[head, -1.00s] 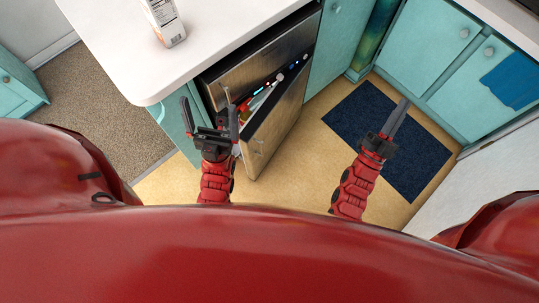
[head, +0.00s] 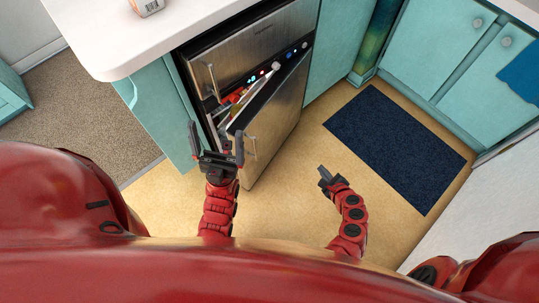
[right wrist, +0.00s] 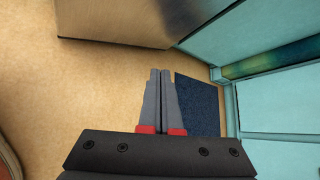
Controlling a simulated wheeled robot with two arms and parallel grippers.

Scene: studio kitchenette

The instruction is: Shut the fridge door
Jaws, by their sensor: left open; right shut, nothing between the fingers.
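The steel fridge (head: 255,45) stands under the white counter in the head view. Its lower door (head: 270,125) is ajar, with a gap along the top and left through which colourful items (head: 235,98) show. The door's handle (head: 251,146) is on its left side. My left gripper (head: 217,145) is open and empty, in front of the door's left edge near that handle; I cannot tell whether it touches. My right gripper (head: 322,171) is shut and empty, over the floor to the right of the door. In the right wrist view its fingers (right wrist: 160,100) are together, and a steel panel (right wrist: 115,20) shows beyond.
A white counter (head: 105,45) with a carton (head: 147,6) overhangs at the upper left. Teal cabinets (head: 435,50) line the back and right. A dark blue mat (head: 395,145) lies on the open tan floor (head: 285,210).

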